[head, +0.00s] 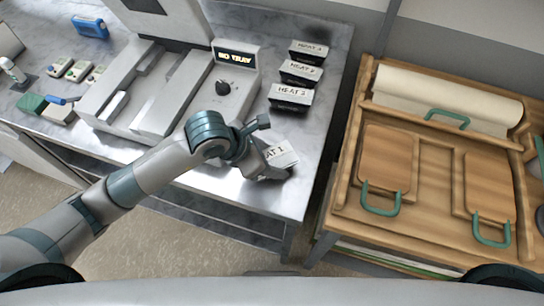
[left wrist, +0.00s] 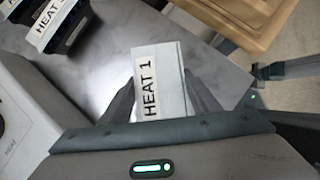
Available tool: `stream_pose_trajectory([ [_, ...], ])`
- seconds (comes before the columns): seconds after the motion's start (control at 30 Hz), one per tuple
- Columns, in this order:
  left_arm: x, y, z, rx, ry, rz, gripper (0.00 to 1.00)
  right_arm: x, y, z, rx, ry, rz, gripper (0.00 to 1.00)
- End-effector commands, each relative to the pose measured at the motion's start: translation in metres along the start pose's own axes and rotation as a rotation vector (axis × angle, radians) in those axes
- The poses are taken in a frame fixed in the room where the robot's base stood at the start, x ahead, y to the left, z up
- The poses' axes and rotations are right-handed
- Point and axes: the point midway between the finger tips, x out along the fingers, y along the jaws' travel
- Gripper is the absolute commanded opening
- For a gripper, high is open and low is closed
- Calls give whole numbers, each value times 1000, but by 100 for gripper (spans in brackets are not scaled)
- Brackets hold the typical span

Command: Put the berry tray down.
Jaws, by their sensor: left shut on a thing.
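My left gripper (head: 262,158) is shut on a white item labelled HEAT 1 (head: 283,154) over the front right part of the grey metal table. The item also shows in the left wrist view (left wrist: 161,80) between the two fingers, with its label facing the camera. No berries show on it, so I cannot confirm it is the berry tray. I cannot tell whether it touches the table. My right gripper is not in view.
Several dark trays with white HEAT labels (head: 291,95) stand in a row behind the gripper. A grey machine reading NO TRAY (head: 236,57) stands to the left. A wooden workstation (head: 437,166) stands across a gap to the right. Bare table (head: 325,112) lies right of the trays.

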Motion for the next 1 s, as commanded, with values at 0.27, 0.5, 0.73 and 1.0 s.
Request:
stream_pose_trajectory([
  [0.27,0,0,0,0,0,0,75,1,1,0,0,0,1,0],
  [0.5,0,0,0,0,-1,-1,75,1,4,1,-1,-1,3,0],
  [0.73,-5,0,1,0,-3,0,75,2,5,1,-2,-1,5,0],
  [1.0,-38,1,0,1,-4,2,75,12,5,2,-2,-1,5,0],
])
